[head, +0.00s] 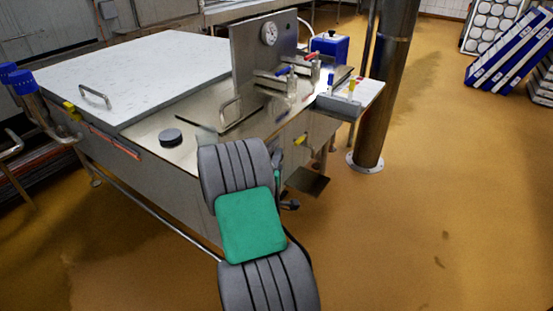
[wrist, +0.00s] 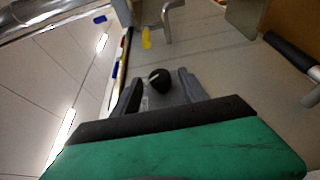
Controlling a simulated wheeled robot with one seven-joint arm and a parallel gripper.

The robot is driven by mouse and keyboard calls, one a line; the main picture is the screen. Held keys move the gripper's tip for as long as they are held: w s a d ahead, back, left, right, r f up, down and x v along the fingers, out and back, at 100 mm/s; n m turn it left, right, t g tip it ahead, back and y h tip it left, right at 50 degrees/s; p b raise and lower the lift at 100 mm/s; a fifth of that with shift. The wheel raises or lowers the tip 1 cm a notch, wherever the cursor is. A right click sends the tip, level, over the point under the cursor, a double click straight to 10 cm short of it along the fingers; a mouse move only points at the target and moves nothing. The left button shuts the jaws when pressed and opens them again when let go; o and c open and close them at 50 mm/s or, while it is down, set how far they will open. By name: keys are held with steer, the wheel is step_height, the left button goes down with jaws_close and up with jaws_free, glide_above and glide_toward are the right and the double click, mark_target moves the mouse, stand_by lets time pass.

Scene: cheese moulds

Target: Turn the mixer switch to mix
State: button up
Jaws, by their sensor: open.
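A round black knob (wrist: 160,82), which looks like the mixer switch, shows in the wrist view on a grey metal panel. It carries a pale pointer mark, but I cannot read any labels around it. My gripper (wrist: 159,77) is open, with one grey finger on each side of the knob. The fingers look apart from the knob, though I cannot tell the exact gap. In the head view my arm hides the knob and most of the gripper, in front of the near end of the steel vat (head: 150,172).
A yellow-handled valve (wrist: 147,38) and a bent steel pipe (wrist: 167,22) stick out near the knob. A black-handled lever (wrist: 291,54) is at the right of the wrist view. In the head view a steel column (head: 384,90) stands behind; open floor (head: 440,200) lies to the right.

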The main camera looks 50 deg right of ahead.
steer(key=shift+x, duration=1.45)
steer(key=shift+c, duration=0.4)
jaws_close()
